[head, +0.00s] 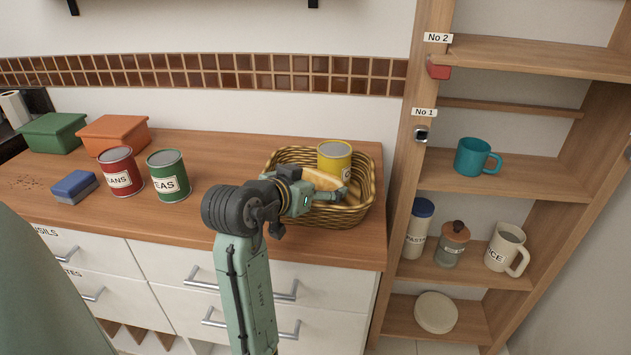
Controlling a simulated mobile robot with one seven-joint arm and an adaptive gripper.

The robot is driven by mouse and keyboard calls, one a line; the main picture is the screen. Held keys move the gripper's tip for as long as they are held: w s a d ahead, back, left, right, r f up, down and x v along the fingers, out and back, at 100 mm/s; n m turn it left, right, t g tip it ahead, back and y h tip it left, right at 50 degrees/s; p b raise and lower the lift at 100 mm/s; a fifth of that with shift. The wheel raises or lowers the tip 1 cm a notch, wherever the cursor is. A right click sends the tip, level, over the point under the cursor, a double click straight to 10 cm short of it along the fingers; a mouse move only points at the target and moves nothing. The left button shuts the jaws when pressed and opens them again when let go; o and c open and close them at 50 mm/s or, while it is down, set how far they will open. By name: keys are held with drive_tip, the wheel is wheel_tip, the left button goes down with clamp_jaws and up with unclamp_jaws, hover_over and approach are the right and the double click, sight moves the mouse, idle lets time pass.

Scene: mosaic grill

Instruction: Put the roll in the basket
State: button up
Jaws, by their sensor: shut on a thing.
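The wicker basket (352,213) stands at the right end of the wooden counter. A yellow can (334,160) stands inside it toward the back. The roll (318,178), tan and bread-like, is at the basket, in front of the yellow can and partly hidden by my gripper. My gripper (325,195) reaches over the left side of the basket and is shut on the roll. The fingertips are small here, and I cannot tell whether the roll touches the basket floor.
A red can (120,172), a green can (168,176) and a blue sponge (74,187) stand left on the counter (205,150). Green (53,133) and orange (113,134) boxes are behind. An open shelf (545,180) with a teal mug (474,157) rises close right of the basket.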

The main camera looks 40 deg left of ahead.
drive_tip(key=shift+f, duration=0.15)
drive_tip(key=shift+f+b, duration=0.45)
drive_tip(key=shift+f, duration=0.05)
drive_tip(key=o, duration=0.7)
drive_tip(key=shift+o, duration=0.8)
drive_tip(key=shift+f, duration=0.1)
